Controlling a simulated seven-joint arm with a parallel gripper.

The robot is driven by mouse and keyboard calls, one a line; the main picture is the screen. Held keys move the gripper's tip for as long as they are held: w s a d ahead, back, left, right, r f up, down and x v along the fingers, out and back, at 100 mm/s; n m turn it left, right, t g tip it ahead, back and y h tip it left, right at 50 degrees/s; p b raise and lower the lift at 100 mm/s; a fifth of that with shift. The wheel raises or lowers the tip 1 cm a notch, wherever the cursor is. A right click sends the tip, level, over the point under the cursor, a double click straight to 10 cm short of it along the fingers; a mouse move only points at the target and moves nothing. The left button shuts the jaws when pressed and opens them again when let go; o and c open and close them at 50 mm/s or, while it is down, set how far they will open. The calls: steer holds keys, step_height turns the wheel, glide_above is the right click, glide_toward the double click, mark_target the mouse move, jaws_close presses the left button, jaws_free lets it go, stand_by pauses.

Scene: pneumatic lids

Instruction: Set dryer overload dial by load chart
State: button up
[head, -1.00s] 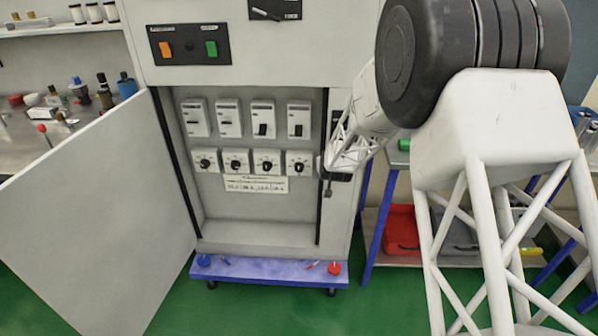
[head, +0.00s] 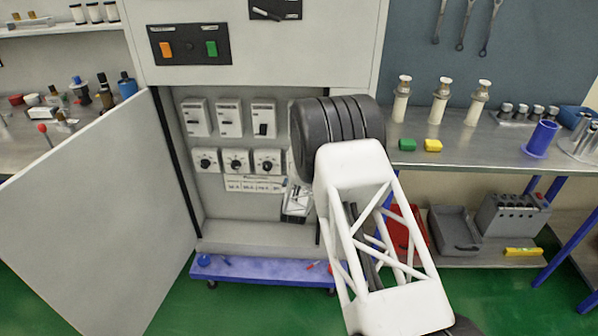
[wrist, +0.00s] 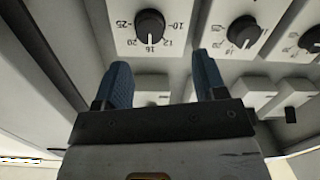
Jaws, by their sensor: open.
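Three black overload dials on white plates show in the head view: left (head: 205,162), middle (head: 236,162) and right (head: 267,162). My arm hides the fourth position. The load chart (head: 252,184) is a white strip below them, too small to read and partly covered. In the wrist view a dial (wrist: 150,26), at the end of its row, has its pointer toward 16 on an upside-down scale from 10 to 25. My gripper (wrist: 160,68) is open and empty, with its blue fingertips apart from that dial. In the head view my gripper is mostly hidden behind my arm.
More dials (wrist: 244,31) continue to the right in the wrist view. Breaker switches (head: 229,118) sit above the dials in the head view. The open cabinet door (head: 95,210) stands left; a workbench (head: 480,152) stands right. A blue ledge (head: 265,270) lies below.

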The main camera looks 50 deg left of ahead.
steer(key=shift+w+d+f+t, duration=0.15)
steer(key=shift+w+d+t, duration=0.1)
steer(key=shift+w+t, duration=0.25)
steer(key=shift+w+a, duration=0.1)
steer(key=x, duration=0.7)
steer(key=shift+w+a, duration=0.15)
steer(key=shift+a, duration=0.05)
stand_by(0.4)
steer(key=c, duration=0.9)
